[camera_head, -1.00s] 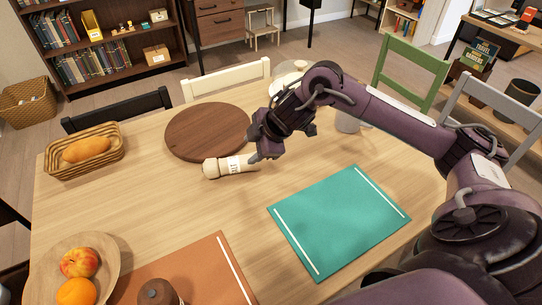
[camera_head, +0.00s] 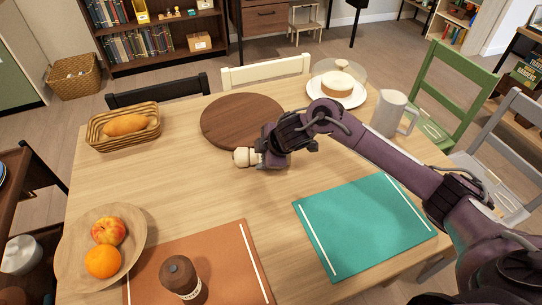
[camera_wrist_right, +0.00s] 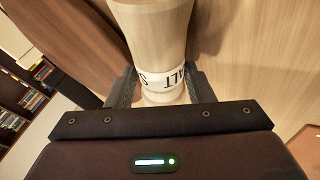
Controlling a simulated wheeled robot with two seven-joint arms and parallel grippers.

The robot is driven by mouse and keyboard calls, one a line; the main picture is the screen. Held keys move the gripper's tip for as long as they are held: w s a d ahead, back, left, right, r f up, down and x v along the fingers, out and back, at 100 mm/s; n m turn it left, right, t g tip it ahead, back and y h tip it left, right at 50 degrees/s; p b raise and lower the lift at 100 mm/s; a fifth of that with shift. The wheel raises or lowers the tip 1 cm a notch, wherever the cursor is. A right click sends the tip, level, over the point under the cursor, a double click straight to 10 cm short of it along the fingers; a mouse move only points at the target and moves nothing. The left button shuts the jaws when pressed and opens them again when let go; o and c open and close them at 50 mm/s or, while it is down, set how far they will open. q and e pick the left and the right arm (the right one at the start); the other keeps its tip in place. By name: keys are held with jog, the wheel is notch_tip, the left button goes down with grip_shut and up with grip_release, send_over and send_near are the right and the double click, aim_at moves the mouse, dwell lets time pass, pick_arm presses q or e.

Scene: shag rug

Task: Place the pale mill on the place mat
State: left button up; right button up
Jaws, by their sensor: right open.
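The pale mill (camera_head: 243,157) lies on its side on the wooden table, close to the round dark board. In the head view my right gripper (camera_head: 264,157) covers most of it and only its rounded end shows. In the right wrist view the pale mill (camera_wrist_right: 152,35), with a white lettered band, lies between the two fingers of my open right gripper (camera_wrist_right: 160,90). I cannot tell whether the fingers touch it. A teal place mat (camera_head: 365,225) lies at the right and an orange-brown place mat (camera_head: 215,265) at the front. My left gripper is not in view.
A dark brown mill (camera_head: 180,275) stands on the orange-brown mat. The round board (camera_head: 240,120), bread basket (camera_head: 125,127), fruit bowl (camera_head: 75,250), cake plate (camera_head: 337,95) and grey pitcher (camera_head: 390,115) stand around. The teal mat is bare.

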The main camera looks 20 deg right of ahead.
jog(key=shift+c, duration=0.5)
jog(key=c, duration=0.7)
jog(key=shift+c, duration=0.2)
